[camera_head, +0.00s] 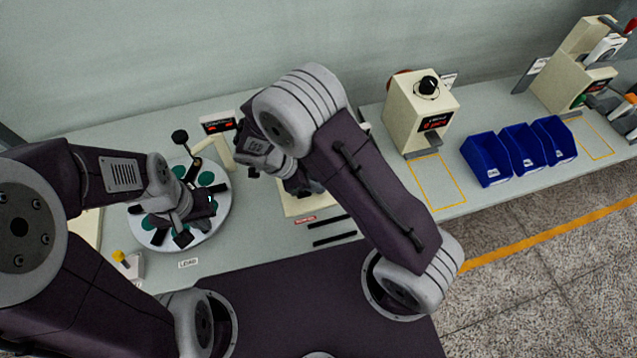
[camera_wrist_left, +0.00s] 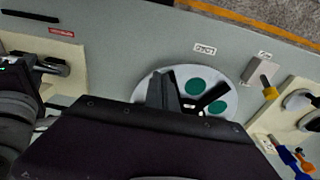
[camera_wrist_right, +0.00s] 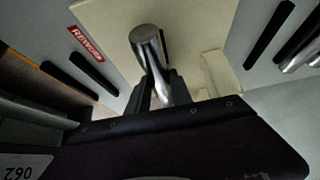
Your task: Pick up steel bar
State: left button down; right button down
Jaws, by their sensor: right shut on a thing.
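The steel bar (camera_wrist_right: 152,55) is a shiny metal cylinder in the right wrist view. It stands out between the dark fingers of my right gripper (camera_wrist_right: 160,92), which is shut on it above a cream fixture. In the head view, my right arm covers the bar and most of that gripper. My left gripper (camera_head: 196,212) is over the round disc (camera_head: 215,235) with green spots. In the left wrist view, its fingers (camera_wrist_left: 166,92) are close together, with nothing visible between them.
A cream machine (camera_head: 420,108) with a knob and blue bins (camera_head: 487,160) stand to the right. A yellow-topped switch box (camera_head: 130,265) stands by the disc.

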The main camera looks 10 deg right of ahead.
dwell(0.4)
jog(key=r, duration=0.4)
jog(key=shift+s+r+b, duration=0.2)
jog(key=shift+b, duration=0.2)
jog(key=s+d+r+b, duration=0.1)
jog(key=s+d+r, duration=0.2)
jog(key=s+r, duration=0.3)
jog(key=s, duration=0.5)
jog(key=shift+r, duration=0.35)
